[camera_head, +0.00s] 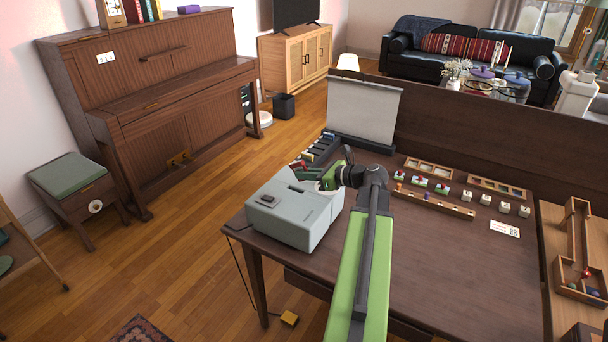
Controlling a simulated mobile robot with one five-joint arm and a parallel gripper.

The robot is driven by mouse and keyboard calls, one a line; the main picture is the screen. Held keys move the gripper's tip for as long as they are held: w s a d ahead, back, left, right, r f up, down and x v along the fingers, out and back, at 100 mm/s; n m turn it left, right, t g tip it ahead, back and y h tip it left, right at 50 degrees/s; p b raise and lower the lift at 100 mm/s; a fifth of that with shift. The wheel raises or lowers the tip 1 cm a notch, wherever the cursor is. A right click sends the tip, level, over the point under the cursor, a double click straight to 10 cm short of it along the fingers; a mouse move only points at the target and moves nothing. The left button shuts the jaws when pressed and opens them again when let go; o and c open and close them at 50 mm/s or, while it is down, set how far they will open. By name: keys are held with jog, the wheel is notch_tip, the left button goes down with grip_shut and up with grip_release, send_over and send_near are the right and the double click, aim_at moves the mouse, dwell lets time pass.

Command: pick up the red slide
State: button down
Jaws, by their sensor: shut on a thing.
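My gripper (322,178) is at the end of my green and black arm, just above the back of a pale grey slide projector (295,215) on the dark desk. It is shut, with a small red slide (298,164) at its tip, on the left. The slide is small in view and partly hidden by the gripper and the dark green parts around it. A dark rack (322,145) with several coloured slides stands just behind the gripper.
A grey-white screen (362,112) stands at the desk's back edge. Wooden trays and small blocks (443,188) line the back right of the dark desk (450,260). A white card (504,229) lies there. The desk's middle right is clear. A piano (160,100) stands left.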

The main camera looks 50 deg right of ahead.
jog(key=w+a+r+p, duration=0.5)
jog(key=w+a+r, duration=0.1)
jog(key=a, duration=0.4)
jog(key=shift+a+r+p, duration=0.15)
jog(key=shift+r+p, duration=0.2)
jog(key=shift+r, duration=0.2)
